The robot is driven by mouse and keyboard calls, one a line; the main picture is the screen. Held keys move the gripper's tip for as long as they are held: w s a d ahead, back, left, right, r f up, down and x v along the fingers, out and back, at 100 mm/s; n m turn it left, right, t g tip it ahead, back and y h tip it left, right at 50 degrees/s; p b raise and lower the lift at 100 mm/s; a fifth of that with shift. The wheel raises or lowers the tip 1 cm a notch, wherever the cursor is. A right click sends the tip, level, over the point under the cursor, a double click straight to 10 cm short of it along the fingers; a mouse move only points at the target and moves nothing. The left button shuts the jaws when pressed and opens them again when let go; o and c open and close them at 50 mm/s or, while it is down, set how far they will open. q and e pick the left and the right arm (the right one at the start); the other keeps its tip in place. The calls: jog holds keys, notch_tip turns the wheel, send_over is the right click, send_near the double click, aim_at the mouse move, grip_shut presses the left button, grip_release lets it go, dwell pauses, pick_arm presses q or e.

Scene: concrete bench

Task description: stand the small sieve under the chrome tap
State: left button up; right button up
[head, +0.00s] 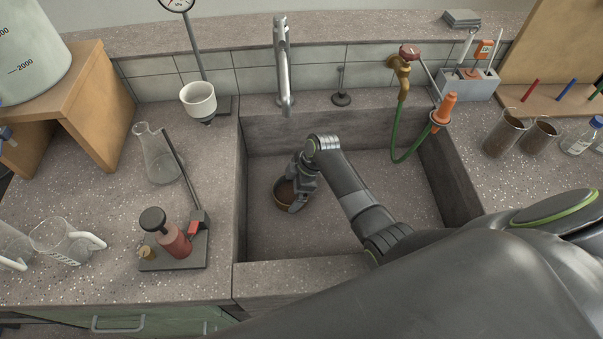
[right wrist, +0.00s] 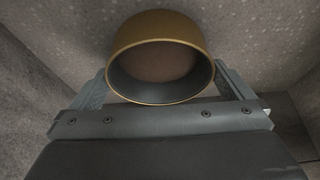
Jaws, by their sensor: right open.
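The small sieve (head: 284,191) is a round, brass-coloured ring with a dark inside, and it stands on the sink floor. In the right wrist view the sieve (right wrist: 161,58) sits between the ends of my open fingers. My right gripper (head: 293,197) is down in the sink at the sieve, with its fingers on either side; whether they touch it I cannot tell. The gripper hides part of the sieve in the head view. The chrome tap (head: 283,65) rises behind the sink, its spout end above the back left of the basin. My left gripper is not in view.
The stone sink (head: 400,205) has raised walls around the gripper. A brass tap (head: 402,75) with a green hose (head: 396,150) hangs at its back right. A stand with a red clamp (head: 175,240) and a glass flask (head: 160,155) are to the left. The sink's right floor is clear.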

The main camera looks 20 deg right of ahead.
jog(key=v, duration=1)
jog(key=shift+r+p, duration=0.15)
jog(key=shift+p, duration=0.3)
jog(key=shift+d, duration=0.1)
